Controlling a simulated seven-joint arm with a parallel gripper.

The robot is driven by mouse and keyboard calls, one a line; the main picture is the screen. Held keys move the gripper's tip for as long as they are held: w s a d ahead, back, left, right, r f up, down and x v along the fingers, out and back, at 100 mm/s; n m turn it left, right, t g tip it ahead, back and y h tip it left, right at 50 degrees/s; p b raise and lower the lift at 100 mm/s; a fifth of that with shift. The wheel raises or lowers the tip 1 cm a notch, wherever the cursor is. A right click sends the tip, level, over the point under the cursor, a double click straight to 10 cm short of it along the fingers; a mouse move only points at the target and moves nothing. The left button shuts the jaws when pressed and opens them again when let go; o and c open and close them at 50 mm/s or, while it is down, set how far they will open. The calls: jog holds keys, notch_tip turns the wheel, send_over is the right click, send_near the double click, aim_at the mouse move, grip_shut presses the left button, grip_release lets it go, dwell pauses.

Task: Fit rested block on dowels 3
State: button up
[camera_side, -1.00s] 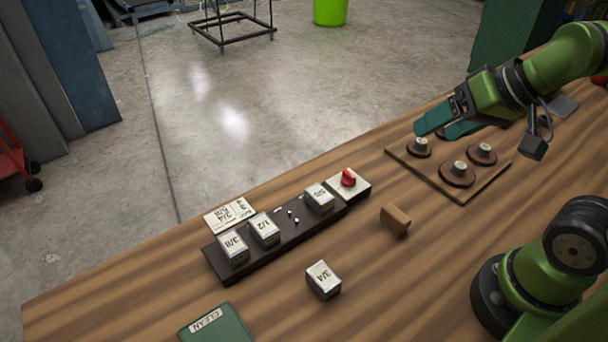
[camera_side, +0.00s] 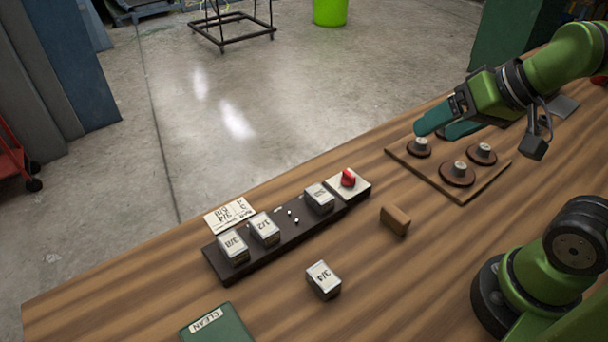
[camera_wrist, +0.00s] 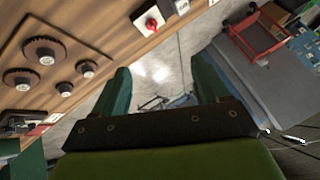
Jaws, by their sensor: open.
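The dark rail (camera_side: 273,249) lies on the table. Blocks marked 3/8 (camera_side: 233,247) and 1/2 (camera_side: 264,229) sit toward its left end, and another block (camera_side: 320,197), its marking hard to read, sits toward its right. Small pale dowels (camera_side: 293,216) show in the gap between. The block marked 3/4 (camera_side: 323,279) rests on the bare table in front of the rail. My gripper (camera_side: 438,127) is high at the right, over the board of round knobs, far from the 3/4 block. Its teal fingers are apart and empty in the wrist view (camera_wrist: 163,85).
A white plate with a red knob (camera_side: 348,178) adjoins the rail's right end. A small brown block (camera_side: 395,219) stands right of the rail. The knob board (camera_side: 466,194) is at the right. A printed card (camera_side: 229,213) lies behind the rail, and a green CLEAN pad (camera_side: 218,325) in front.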

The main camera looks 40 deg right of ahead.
jog(key=o, duration=0.3)
jog(key=m+g+y, duration=0.7)
jog(key=m, duration=0.7)
send_near(327, 274)
jog(key=x, duration=0.4)
jog(key=shift+s+d, duration=0.1)
jog(key=shift+s, duration=0.2)
jog(key=shift+w+x, duration=0.15)
jog(key=shift+x, duration=1.4)
jog(key=shift+w+x, duration=0.2)
jog(key=shift+x, duration=1.4)
